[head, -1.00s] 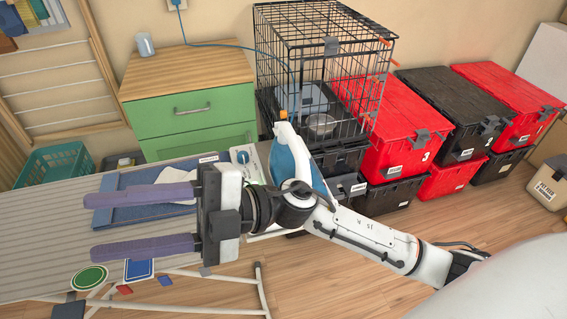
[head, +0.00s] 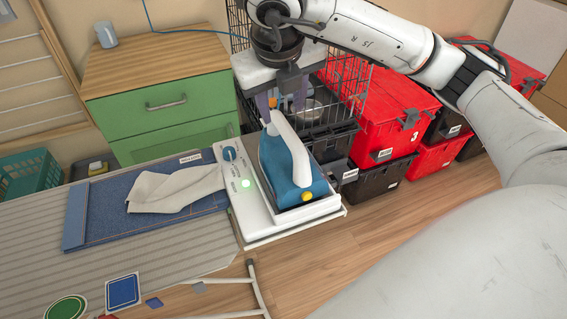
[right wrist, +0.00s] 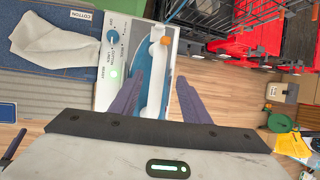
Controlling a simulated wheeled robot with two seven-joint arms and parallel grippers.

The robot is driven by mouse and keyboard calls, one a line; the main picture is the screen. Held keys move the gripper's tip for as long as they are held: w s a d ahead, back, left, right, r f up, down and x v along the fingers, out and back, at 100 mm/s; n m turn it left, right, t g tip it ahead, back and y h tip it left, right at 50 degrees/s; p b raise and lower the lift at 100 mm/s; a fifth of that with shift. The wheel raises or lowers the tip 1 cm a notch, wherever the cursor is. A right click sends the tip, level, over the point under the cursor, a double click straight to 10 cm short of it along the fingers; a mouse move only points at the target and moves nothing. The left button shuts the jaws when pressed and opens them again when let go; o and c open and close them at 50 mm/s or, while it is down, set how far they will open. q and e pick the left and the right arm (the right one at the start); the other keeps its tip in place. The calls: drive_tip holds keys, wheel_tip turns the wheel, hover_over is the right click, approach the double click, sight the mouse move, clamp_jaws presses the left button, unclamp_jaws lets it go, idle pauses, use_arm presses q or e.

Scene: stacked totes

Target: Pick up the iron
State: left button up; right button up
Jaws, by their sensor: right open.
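The iron (head: 290,165), blue and white with a white handle, sits on a white control base (head: 250,222) at the right end of the ironing board. My right gripper (head: 284,108) is open just beyond the far end of the iron, its purple fingers pointing down. In the right wrist view, the iron (right wrist: 153,70) shows between and ahead of the two spread fingers (right wrist: 158,98), nearer the left one. I cannot tell whether a finger touches the handle. My left gripper is not in view.
The ironing board (head: 150,245) carries a blue pad (head: 80,215) with a white cloth (head: 175,188). A green cabinet (head: 165,105) stands behind it. A wire cage and stacked black and red totes (head: 375,120) stand close behind and right of the iron.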

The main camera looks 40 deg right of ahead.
sight(283, 123)
drive_tip(key=shift+x, duration=0.95)
drive_tip(key=shift+s+a+f+p+x, duration=0.1)
drive_tip(key=shift+s+x, duration=0.05)
drive_tip(key=shift+x, duration=0.75)
drive_tip(key=shift+s+a+f+p+x, duration=0.1)
drive_tip(key=shift+s+p+x, duration=0.05)
drive_tip(key=shift+x, duration=0.7)
drive_tip(key=shift+s+a+f+p+x, duration=0.1)
drive_tip(key=shift+s+x, duration=0.05)
drive_tip(key=shift+x, duration=0.75)
drive_tip(key=shift+d, duration=0.1)
clamp_jaws()
drive_tip(key=shift+r, duration=0.1)
drive_tip(key=shift+w+r, duration=0.15)
